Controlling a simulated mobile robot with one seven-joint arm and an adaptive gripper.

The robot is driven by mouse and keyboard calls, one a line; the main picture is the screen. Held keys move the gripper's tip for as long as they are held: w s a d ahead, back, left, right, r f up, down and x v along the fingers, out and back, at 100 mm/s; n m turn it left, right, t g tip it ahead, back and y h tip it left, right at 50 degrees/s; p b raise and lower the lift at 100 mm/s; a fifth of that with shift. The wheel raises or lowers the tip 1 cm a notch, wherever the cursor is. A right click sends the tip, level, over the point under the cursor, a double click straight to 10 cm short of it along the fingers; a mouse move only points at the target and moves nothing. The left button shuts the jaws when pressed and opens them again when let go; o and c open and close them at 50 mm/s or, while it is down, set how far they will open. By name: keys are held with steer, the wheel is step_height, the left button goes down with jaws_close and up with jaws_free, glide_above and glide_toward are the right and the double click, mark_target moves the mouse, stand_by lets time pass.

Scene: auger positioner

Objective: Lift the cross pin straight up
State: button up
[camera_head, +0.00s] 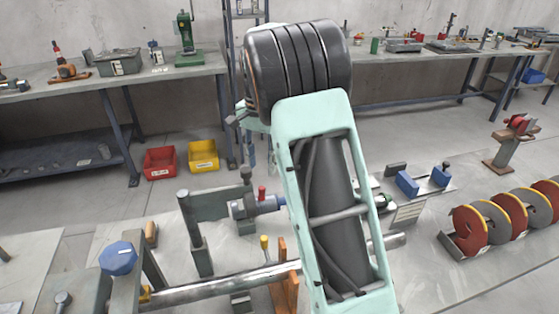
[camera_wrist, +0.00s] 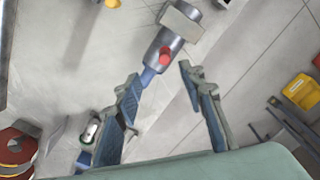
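A small red-topped pin, which looks like the cross pin (camera_head: 262,193), stands up from a grey cylindrical collar (camera_head: 240,208) with a blue shaft end (camera_head: 269,204). In the wrist view the red pin (camera_wrist: 166,56) sits on the collar (camera_wrist: 160,47), with the blue end pointing between my fingers. My gripper (camera_wrist: 160,73) is open and empty, its two fingers apart. The pin lies just beyond the fingertips in that picture, nearer the right finger, and I see no contact. In the head view my arm hides my gripper.
A long metal shaft (camera_head: 220,285) lies on the stand, with a yellow-topped pin (camera_head: 264,243) and an orange bracket (camera_head: 283,280) near it. A blue knob (camera_head: 118,258) is at left. Red and yellow bins (camera_head: 203,156) stand on the floor behind. Disc flights (camera_head: 470,228) are at right.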

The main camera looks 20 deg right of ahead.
mark_target(261, 188)
steer(key=shift+w+a+f, duration=0.15)
steer(key=shift+w+f, duration=0.35)
steer(key=shift+f, duration=0.25)
step_height(261, 188, down, 10)
steer(key=shift+f, duration=0.1)
steer(key=shift+c, duration=0.5)
jaws_close()
steer(key=shift+r+p, duration=2.9)
steer(key=shift+r, duration=1.4)
